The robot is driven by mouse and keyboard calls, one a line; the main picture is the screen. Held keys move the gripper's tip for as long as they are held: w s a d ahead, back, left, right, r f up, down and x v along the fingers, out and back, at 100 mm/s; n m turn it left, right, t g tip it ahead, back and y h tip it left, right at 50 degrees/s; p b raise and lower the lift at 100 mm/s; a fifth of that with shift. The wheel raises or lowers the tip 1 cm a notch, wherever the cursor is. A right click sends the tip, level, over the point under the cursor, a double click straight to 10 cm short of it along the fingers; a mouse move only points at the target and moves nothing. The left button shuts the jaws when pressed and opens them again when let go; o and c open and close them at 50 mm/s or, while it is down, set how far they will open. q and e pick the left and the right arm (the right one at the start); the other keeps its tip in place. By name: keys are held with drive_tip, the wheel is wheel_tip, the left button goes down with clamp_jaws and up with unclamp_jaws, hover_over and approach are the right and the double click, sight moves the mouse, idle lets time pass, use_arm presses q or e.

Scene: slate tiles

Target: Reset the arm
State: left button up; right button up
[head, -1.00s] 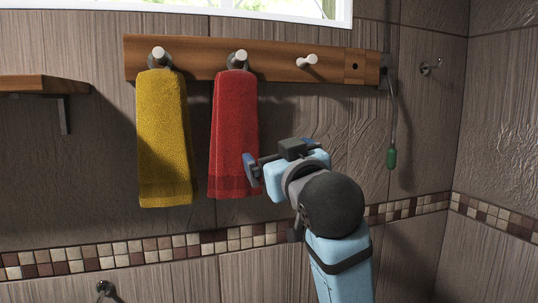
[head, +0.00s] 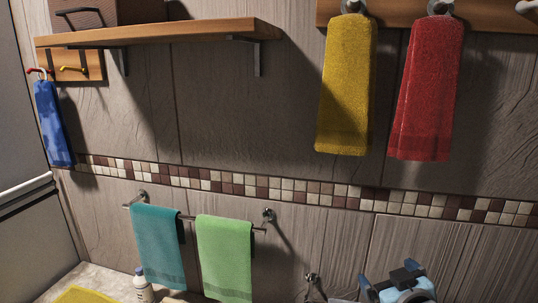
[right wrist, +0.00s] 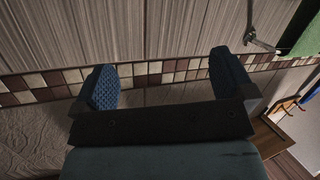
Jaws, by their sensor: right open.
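My right gripper (head: 390,278) shows at the bottom right of the head view, low in front of the tiled wall. In the right wrist view its two blue-padded fingers (right wrist: 165,85) stand wide apart with nothing between them. A yellow towel (head: 346,85) and a red towel (head: 427,88) hang from pegs on the wooden rack (head: 390,12), above the gripper and apart from it. My left gripper is in neither view.
A teal towel (head: 158,245) and a green towel (head: 225,255) hang on a wall bar (head: 188,216). A wooden shelf (head: 170,33) juts out above. A blue towel (head: 53,122) hangs at the far left. A white bottle (head: 143,287) stands at the bottom left.

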drive_tip(key=s+a+f+g, duration=0.1)
drive_tip(key=s+f, duration=0.6)
drive_tip(key=f, duration=0.3)
drive_tip(key=s+a+f+g+y, duration=0.1)
drive_tip(key=s+a+f, duration=0.1)
drive_tip(key=s+f, duration=0.6)
drive_tip(key=s+a+f+g+y, duration=0.1)
drive_tip(key=s+f+g, duration=0.1)
drive_tip(key=s+f, duration=0.6)
wheel_tip(320, 180, down, 6)
drive_tip(key=shift+a+f+m, duration=0.15)
drive_tip(key=shift+a+m, duration=0.15)
drive_tip(key=shift+a, duration=0.05)
